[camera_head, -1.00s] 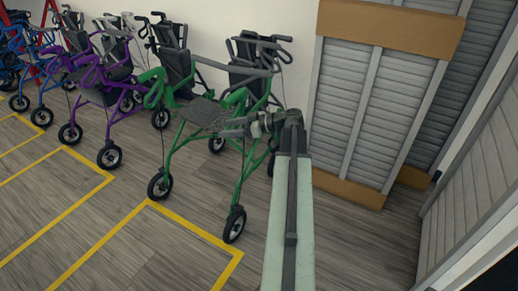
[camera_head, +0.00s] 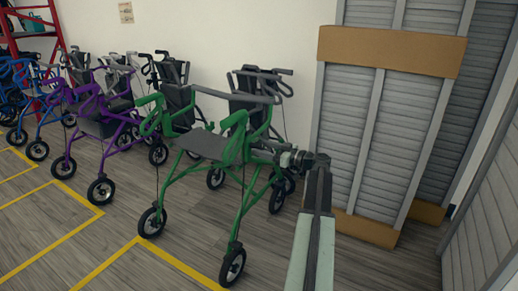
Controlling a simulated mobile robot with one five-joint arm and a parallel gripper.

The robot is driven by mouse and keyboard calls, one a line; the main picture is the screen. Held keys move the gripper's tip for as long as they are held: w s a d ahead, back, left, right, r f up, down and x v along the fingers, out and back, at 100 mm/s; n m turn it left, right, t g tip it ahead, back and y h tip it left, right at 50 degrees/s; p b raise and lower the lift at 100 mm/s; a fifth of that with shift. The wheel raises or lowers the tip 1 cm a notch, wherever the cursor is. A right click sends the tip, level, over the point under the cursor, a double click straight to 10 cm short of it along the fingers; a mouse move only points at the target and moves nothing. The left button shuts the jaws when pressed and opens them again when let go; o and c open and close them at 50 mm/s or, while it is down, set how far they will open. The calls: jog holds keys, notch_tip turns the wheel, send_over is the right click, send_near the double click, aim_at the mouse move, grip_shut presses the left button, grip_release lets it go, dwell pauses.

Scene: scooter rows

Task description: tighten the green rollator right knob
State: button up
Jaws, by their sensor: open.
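The green rollator (camera_head: 172,181) stands in the middle of the view, with a dark seat, green armrests and black wheels. My arm comes up from the bottom right and bends left at its wrist. My gripper (camera_head: 262,150) is at the rollator's right side, close to the green frame below the right armrest (camera_head: 236,120). Its jaws are open and look empty, though they are small and dark here. I cannot make out the right knob; it may be hidden by the gripper or frame. I cannot tell whether the gripper touches the frame.
A purple rollator (camera_head: 92,128) and a blue one (camera_head: 38,100) stand to the left, and dark folded walkers (camera_head: 250,90) behind against the wall. Grey shutter panels with brown ends (camera_head: 390,50) lean at the right. Yellow lines mark the floor (camera_head: 120,262), which is open in front.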

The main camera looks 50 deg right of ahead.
jog(key=shift+x, duration=1)
grip_shut()
